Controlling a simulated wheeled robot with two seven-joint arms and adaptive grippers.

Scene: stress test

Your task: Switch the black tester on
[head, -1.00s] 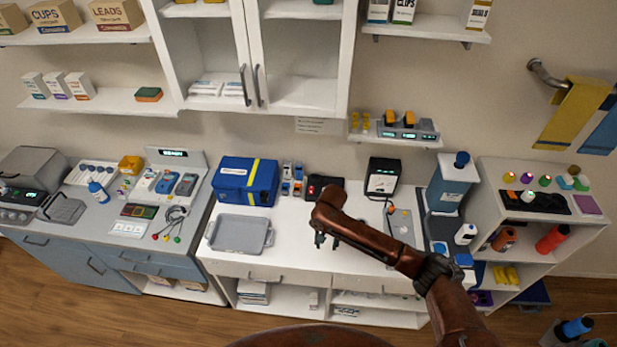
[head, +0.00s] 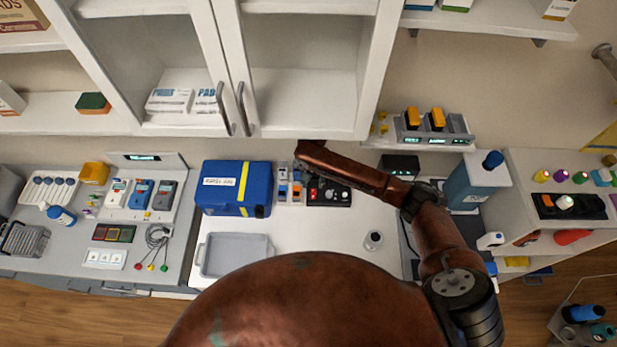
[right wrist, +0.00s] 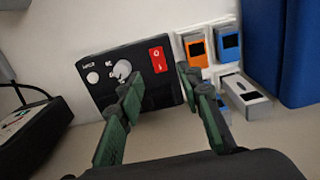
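The black tester (head: 330,194) stands at the back of the white worktop, partly covered by my right arm in the head view. In the right wrist view the tester (right wrist: 128,82) faces me, with a red rocker switch (right wrist: 158,60), a large grey knob and a small white button. The switch is marked O above and I below; I cannot tell which way it is pressed. My right gripper (right wrist: 160,80) is open and empty in front of the tester, its green fingers apart below and beside the switch. I cannot tell whether they touch it. My left gripper is out of view.
A blue case (head: 222,205) stands left of the tester, with small orange and blue devices (right wrist: 212,46) between them. A grey tray (head: 203,272) lies in front. Another black device (right wrist: 28,125) is near the tester's other side. The cabinet (head: 300,120) hangs above.

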